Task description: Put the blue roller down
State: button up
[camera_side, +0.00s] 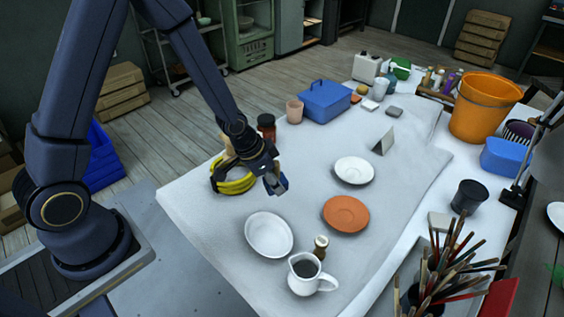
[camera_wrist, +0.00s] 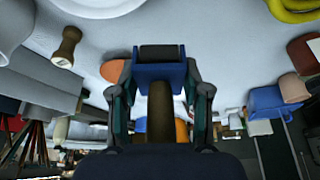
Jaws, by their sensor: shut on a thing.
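My gripper (camera_side: 274,184) hangs over the white-covered table (camera_side: 300,165), between the yellow coil and the white plate. It is shut on the blue roller (camera_side: 283,183), of which only a small blue part shows in the side view. In the wrist view the blue roller (camera_wrist: 160,72) sits between the fingers of my gripper (camera_wrist: 160,100), with a dark grey strip at its far end and a brownish handle running back toward the palm. The roller appears to be held above the table; its exact height is hard to tell.
A yellow coil (camera_side: 233,180) lies left of my gripper. A blue box (camera_side: 325,102) stands behind. Cloth between them is bare.

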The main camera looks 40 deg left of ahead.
send_over(299, 199)
jog(key=s, duration=0.1)
notch_tip(299, 199, down, 7)
jog(key=shift+s+a, duration=0.1)
jog(key=shift+w+f, duration=0.15)
jog(key=shift+f, duration=0.75)
jog(key=shift+w+f, duration=0.1)
jog(key=shift+f, duration=0.8)
jog(key=shift+f, duration=0.15)
jog(key=shift+f, duration=0.1)
jog(key=shift+s+f, duration=0.15)
jog(key=shift+f, duration=0.3)
grip_shut()
jog(key=o, duration=1.2)
grip_release()
jog(key=shift+s+a+f, duration=0.1)
jog(key=shift+c, duration=0.2)
